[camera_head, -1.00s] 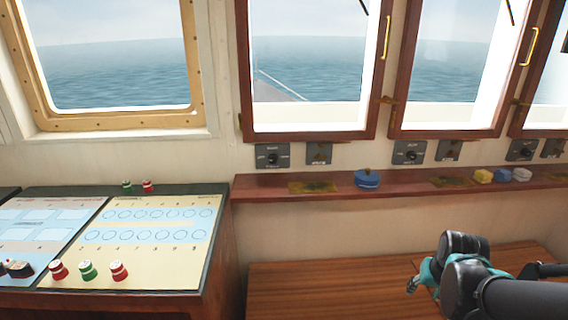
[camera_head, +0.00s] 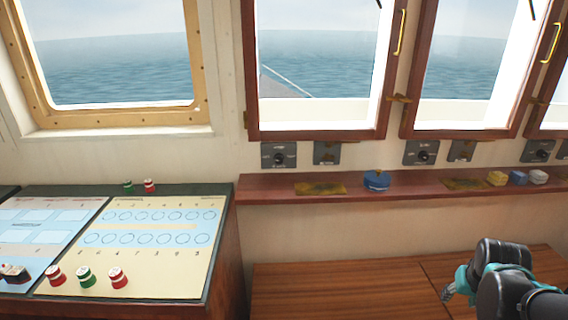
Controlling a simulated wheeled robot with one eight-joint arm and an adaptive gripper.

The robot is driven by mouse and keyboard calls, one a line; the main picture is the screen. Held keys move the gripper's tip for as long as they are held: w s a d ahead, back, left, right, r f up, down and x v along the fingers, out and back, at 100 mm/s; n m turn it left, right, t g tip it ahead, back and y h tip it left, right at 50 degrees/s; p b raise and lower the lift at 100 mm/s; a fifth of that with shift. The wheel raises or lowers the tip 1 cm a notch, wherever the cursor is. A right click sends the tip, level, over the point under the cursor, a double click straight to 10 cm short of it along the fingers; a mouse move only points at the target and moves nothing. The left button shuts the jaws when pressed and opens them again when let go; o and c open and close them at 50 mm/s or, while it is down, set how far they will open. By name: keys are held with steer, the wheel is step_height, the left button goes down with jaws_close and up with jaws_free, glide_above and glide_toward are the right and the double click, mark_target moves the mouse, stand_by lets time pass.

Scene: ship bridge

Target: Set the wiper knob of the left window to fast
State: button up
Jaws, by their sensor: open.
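The wiper knob (camera_head: 279,158) is a small black knob on a dark grey plate, on the wall below the left brown-framed window (camera_head: 318,60). The plate's labels are too small to read, so I cannot tell the knob's setting. My gripper (camera_head: 447,292) is at the lower right, over the wooden bench, well to the right of the knob and lower in the picture. It is open and partly hidden by my own arm. Nothing shows in it.
A red-brown ledge (camera_head: 350,198) runs below the knobs. It carries a blue round object (camera_head: 376,180), a yellow block (camera_head: 497,178) and flat dull-yellow pieces. A similar knob (camera_head: 423,156) sits under the middle window. A chart console (camera_head: 150,285) stands at the left.

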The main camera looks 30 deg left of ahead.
steer(key=w+a+r+n+t+h, duration=0.2)
steer(key=w+a+r+n+t, duration=0.15)
steer(key=w+a+n, duration=0.55)
steer(key=n+t+y, duration=0.8)
steer(key=n+y, duration=0.4)
steer(key=n, duration=2.1)
glide_toward(279, 161)
steer(key=shift+g, duration=0.25)
steer(key=x, duration=0.8)
steer(key=shift+w+r, duration=0.25)
steer(key=shift+w, duration=0.1)
steer(key=shift+c, duration=0.2)
